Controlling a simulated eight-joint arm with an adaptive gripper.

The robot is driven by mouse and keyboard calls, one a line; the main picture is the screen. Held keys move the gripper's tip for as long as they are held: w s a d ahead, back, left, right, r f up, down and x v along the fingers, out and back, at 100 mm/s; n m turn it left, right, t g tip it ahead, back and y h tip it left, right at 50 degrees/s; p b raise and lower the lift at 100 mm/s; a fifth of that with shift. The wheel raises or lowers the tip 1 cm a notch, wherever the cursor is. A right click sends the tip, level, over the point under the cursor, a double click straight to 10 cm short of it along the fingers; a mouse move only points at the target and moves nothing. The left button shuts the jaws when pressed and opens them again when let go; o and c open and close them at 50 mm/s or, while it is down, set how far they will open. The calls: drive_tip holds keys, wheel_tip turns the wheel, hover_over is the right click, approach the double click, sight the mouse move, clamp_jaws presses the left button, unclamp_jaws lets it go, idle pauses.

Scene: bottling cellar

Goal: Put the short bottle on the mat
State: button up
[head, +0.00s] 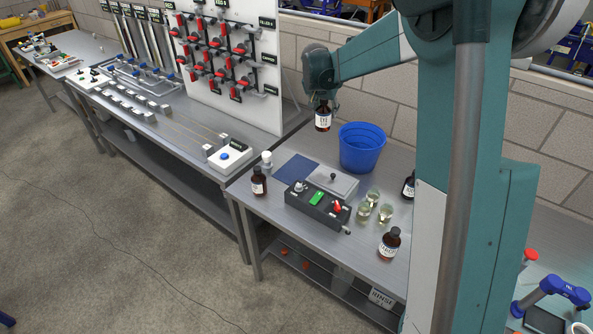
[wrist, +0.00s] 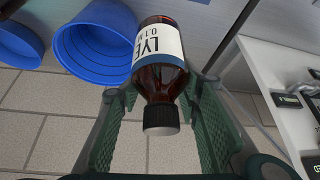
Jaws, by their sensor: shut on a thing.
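My gripper (head: 324,101) is shut on a brown bottle (head: 323,120) with a black cap and a white label, held in the air above the back of the bench, left of the blue bucket. In the wrist view the same bottle (wrist: 160,80) sits between the green fingers (wrist: 152,98), and its label reads LYE. A flat dark blue mat (head: 296,168) lies on the bench, below and to the left of the held bottle; nothing stands on it. Other brown bottles stand at the bench's left (head: 259,183), front (head: 389,245) and right (head: 408,187).
A blue bucket (head: 361,150) stands right of the held bottle. A grey plate with a knob (head: 333,184) and a black control box (head: 317,206) lie right of and in front of the mat. Small glasses (head: 364,210) and a white-capped container (head: 267,162) stand nearby. A white valve panel (head: 225,60) rises at the left.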

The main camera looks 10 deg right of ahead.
drive_tip(key=w+a+n, duration=0.1)
drive_tip(key=w+a, duration=0.1)
drive_tip(key=a, duration=0.7)
wheel_tip(320, 180, down, 11)
drive_tip(key=shift+y, duration=0.3)
drive_tip(key=shift+a+f, duration=0.1)
drive_tip(key=shift+f, duration=0.1)
wheel_tip(320, 180, down, 6)
drive_tip(key=shift+f, duration=0.15)
drive_tip(key=shift+f+b, duration=0.3)
drive_tip(key=shift+f, duration=1.45)
drive_tip(key=shift+f, duration=0.1)
